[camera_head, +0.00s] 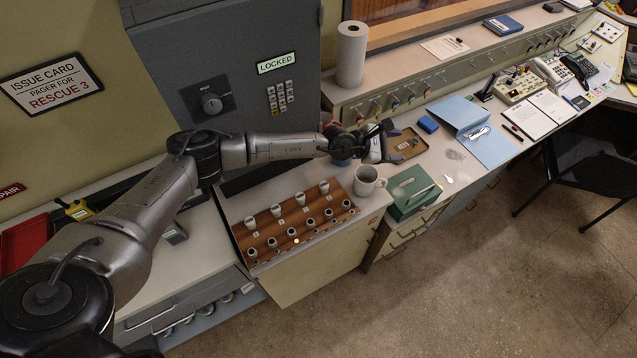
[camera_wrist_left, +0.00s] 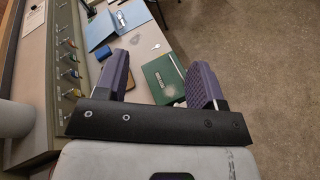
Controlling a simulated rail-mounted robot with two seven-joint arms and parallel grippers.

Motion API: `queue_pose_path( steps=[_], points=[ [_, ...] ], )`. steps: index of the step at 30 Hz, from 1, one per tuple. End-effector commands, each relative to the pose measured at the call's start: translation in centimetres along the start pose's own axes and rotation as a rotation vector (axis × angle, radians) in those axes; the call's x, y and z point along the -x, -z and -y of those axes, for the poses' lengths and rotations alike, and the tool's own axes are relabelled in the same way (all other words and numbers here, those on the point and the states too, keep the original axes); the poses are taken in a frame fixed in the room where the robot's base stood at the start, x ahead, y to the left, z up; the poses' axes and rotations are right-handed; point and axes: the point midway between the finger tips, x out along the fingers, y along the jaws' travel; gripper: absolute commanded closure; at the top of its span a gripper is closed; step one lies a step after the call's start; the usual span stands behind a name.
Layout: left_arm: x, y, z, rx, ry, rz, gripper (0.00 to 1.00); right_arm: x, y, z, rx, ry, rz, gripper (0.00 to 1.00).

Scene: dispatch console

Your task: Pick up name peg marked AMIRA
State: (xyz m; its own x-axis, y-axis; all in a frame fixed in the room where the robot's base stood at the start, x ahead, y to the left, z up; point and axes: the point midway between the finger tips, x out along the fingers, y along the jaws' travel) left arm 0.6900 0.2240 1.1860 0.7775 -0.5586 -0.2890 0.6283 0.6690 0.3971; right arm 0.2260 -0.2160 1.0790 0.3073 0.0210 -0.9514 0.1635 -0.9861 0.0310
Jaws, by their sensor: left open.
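No lettering that reads AMIRA can be made out in either view, so I cannot tell which piece is that peg. A brown wooden rack (camera_head: 245,232) on the near counter holds several pale pegs with dark tops in rows. My left gripper (camera_head: 388,145) is beside this tray, behind and right of the rack, above the counter. My right gripper is not in view.
A grey mug (camera_head: 366,182) and a green box (camera_head: 410,192) stand close in front of my left gripper. A paper roll (camera_head: 351,55) stands on the ledge behind. A blue folder (camera_head: 475,130) and a phone lie further right.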

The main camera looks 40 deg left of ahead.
Motion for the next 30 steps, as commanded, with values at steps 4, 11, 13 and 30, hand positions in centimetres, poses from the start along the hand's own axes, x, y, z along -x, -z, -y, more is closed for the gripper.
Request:
queue_pose_path(
  steps=[4,11,13,30],
  points=[
    [1.9,8.6,1.4,-0.449,0.255,-0.299,0.37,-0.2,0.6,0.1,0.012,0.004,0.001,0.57],
    [8.0,16.6,2.1,-1.014,0.789,-0.574,0.37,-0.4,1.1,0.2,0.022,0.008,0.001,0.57],
    [9.8,17.7,2.6,-1.138,0.965,-0.591,0.37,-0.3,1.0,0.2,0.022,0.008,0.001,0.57],
    [12.4,20.1,4.4,-1.458,1.374,-0.397,0.37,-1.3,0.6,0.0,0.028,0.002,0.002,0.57]
  ],
)
